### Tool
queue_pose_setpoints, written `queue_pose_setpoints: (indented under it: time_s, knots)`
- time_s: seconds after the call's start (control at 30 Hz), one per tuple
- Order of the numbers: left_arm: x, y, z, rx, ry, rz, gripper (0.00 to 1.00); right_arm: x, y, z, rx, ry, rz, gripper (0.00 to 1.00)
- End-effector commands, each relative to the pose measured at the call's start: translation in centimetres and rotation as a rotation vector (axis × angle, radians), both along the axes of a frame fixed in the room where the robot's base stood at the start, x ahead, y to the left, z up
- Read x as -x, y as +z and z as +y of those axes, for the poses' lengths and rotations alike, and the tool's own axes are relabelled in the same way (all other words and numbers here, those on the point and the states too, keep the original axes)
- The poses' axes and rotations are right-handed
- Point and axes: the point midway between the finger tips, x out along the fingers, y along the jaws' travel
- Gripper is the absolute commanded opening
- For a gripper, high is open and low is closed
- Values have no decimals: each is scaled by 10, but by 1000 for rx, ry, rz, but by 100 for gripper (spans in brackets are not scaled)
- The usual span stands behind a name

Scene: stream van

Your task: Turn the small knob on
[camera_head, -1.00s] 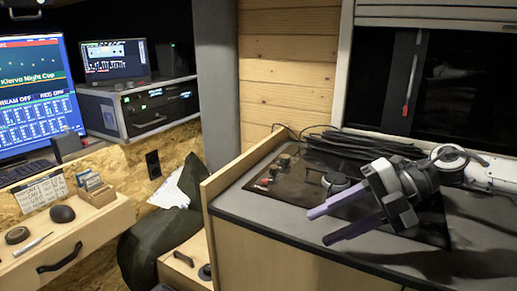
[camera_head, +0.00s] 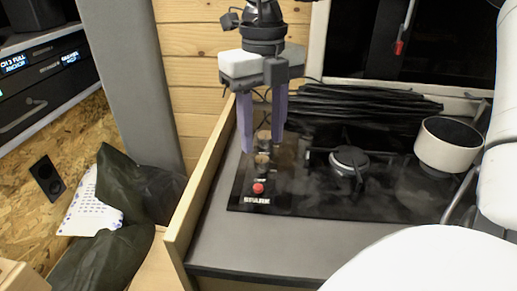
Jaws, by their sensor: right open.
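A black glass hob (camera_head: 310,205) lies in the grey counter, with two brown knobs along its left side. The far knob (camera_head: 263,136) is partly behind and between my fingers in the picture; the near knob (camera_head: 262,160) shows just below the fingertips. Which one is the small knob I cannot tell. A red button (camera_head: 258,188) sits in front of them above the word SPARK. My right gripper (camera_head: 263,146) points down over the knobs, its purple fingers apart and empty. Whether a finger touches a knob is unclear. My left gripper is not in view.
A burner (camera_head: 348,160) with a pan support is right of the knobs, and a white-rimmed pot (camera_head: 448,145) stands at the hob's right. Black cables (camera_head: 365,103) lie behind. A wooden edge board (camera_head: 196,195) borders the counter's left.

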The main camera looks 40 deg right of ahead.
Motion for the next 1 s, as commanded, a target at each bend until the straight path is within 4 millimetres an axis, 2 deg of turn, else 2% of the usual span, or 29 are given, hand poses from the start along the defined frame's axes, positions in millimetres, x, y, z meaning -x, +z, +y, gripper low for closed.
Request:
queue_pose_setpoints:
  time_s: [0.1, 0.3, 0.63, 0.87, 0.9, 1.0]
  knots:
    - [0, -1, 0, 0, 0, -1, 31, 1, -22, 0, -2, 1, 3, 41]
    - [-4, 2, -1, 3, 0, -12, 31, 0, -42, 0, -1, 0, 1, 41]
    - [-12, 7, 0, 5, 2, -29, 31, 0, -46, 0, -2, -1, -1, 41]
    - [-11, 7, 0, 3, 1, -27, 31, 0, -45, 0, -2, -1, -1, 4]
    - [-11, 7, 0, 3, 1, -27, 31, 0, -45, 0, -2, -1, -1, 0]
    - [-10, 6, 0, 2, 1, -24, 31, 0, -45, 0, -1, 1, -1, 0]
